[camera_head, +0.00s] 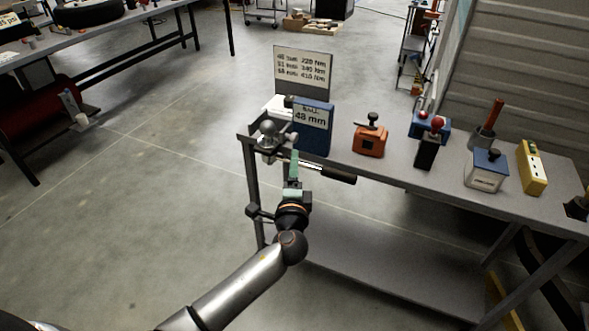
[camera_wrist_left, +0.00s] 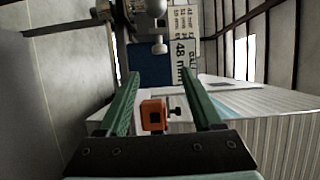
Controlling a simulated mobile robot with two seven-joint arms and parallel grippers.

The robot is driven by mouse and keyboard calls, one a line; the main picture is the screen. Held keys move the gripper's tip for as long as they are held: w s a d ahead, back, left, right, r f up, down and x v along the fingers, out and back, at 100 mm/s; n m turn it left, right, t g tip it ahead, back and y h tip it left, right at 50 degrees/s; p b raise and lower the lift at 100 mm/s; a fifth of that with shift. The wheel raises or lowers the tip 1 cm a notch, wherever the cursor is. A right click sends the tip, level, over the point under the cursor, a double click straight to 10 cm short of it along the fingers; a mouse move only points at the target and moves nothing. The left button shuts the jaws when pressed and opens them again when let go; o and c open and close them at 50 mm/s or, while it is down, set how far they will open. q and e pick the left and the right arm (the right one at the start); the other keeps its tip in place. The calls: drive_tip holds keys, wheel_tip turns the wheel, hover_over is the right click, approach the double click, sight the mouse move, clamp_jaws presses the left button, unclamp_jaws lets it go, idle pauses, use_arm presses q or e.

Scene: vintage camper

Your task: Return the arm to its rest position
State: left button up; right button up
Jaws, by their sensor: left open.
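My left arm (camera_head: 238,287) reaches up from the bottom of the head view to the left end of a grey workbench. My left gripper (camera_head: 293,165) has green fingers and is at the bench's front edge, close to a metal bar with a black handle (camera_head: 338,173). In the left wrist view, the left gripper (camera_wrist_left: 162,85) has its two green fingers spread apart with nothing held between them. An orange box (camera_wrist_left: 153,115) shows in the gap, beyond the fingers. My right gripper is not in view.
The workbench (camera_head: 400,178) holds a grey ball fitting (camera_head: 268,128), a blue box labelled 48 mm (camera_head: 313,140), a torque sign (camera_head: 303,68), a white block (camera_head: 486,172) and a yellow box (camera_head: 531,167). Open concrete floor (camera_head: 130,200) lies left of the bench.

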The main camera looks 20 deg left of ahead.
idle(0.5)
use_arm(q)
drive_tip(key=s+d+f+n+g+h+p, duration=0.2)
drive_tip(key=s+f+n+g+h+p, duration=0.25)
drive_tip(key=s+f, duration=0.7)
drive_tip(key=s+d+f+n+g+h+p, duration=0.1)
drive_tip(key=s+n, duration=0.3)
drive_tip(key=s, duration=0.5)
drive_tip(key=s+d+f+n+g+h+p, duration=0.1)
drive_tip(key=s+f+n+g+h+p, duration=0.1)
drive_tip(key=s, duration=0.7)
drive_tip(key=shift+s+d+n+h+p, duration=0.35)
drive_tip(key=shift+s+d+n+p, duration=0.05)
drive_tip(key=shift+n+p, duration=0.45)
